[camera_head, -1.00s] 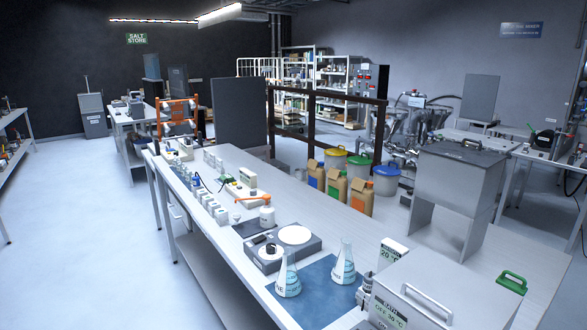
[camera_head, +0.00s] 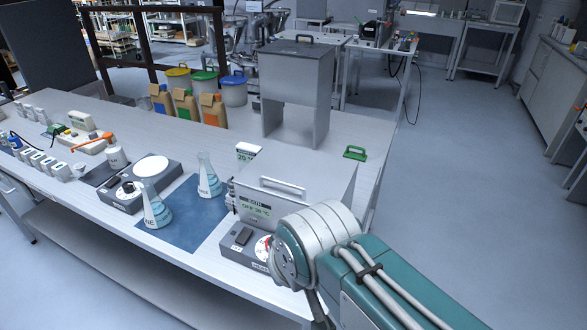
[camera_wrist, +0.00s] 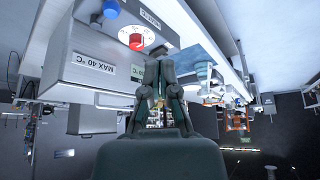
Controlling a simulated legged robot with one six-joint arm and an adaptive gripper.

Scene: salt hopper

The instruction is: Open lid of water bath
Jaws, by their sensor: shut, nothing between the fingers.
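The water bath (camera_head: 292,213) is a pale metal box near the bench's front right corner, with a small display on its front. Its lid (camera_head: 315,165) lies flat and shut on top, with a bar handle (camera_head: 283,187) near the front edge. In the wrist view, which is upside down, the bath (camera_wrist: 85,65) shows a "MAX 40 °C" label and a red dial (camera_wrist: 137,40). My gripper (camera_wrist: 160,55) is shut and empty in front of the bath. In the head view my arm hides part of the bath's lower front; the gripper is mostly out of sight.
Two flasks (camera_head: 154,208) (camera_head: 208,178) stand on a blue mat left of the bath. A hotplate device (camera_head: 130,180) is farther left. A green handle-like object (camera_head: 355,153) lies right of the bath. A tall metal hopper (camera_head: 298,85) stands behind. Floor to the right is clear.

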